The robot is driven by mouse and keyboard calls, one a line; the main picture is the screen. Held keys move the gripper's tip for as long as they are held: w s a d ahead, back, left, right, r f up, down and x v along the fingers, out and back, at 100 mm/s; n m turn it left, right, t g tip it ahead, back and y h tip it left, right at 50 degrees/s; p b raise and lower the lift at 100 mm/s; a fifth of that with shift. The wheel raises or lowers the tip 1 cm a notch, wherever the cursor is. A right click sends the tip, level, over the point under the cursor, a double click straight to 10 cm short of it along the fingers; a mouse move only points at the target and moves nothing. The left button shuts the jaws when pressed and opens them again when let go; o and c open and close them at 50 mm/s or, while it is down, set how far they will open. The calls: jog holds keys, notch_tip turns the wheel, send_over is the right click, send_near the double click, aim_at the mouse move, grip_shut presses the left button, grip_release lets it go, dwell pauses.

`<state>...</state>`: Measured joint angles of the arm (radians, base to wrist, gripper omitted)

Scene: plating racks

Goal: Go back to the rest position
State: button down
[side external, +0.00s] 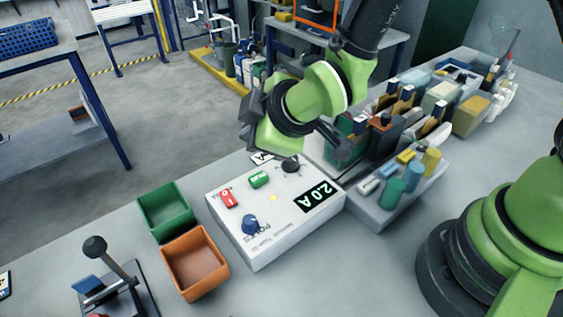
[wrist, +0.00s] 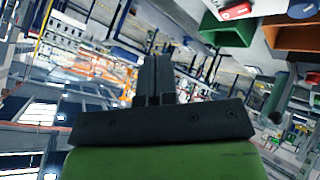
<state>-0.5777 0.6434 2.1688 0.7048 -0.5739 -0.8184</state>
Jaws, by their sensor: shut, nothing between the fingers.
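My gripper (side external: 248,118) hangs in the air above the back of the white control box, clear of the table. Its fingers are hard to make out in the side view. In the wrist view, the gripper (wrist: 157,62) shows two dark fingers pressed together, with nothing between them.
A green bin (side external: 165,212) and an orange bin (side external: 195,262) stand left of the box. A lever device (side external: 115,278) stands at the front left. A tray of bottles (side external: 400,185) and crowded racks (side external: 395,120) fill the right. The front table area is bare.

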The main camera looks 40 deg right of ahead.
jog(key=s+d+r+m+y, duration=0.15)
jog(key=d+r+m, duration=0.25)
jog(key=r, duration=0.5)
jog(key=s+d+r+m, duration=0.2)
jog(key=s+d+m, duration=0.1)
jog(key=s, duration=0.3)
jog(key=s+d+r+m+g+h, duration=0.1)
jog(key=s+d+r+m, duration=0.2)
jog(key=s, duration=0.3)
jog(key=s+d+r+m, duration=0.3)
jog(key=s+d+m, duration=0.1)
jog(key=s+m, duration=0.1)
jog(key=shift+s+g, duration=0.3)
jog(key=shift+s, duration=0.1)
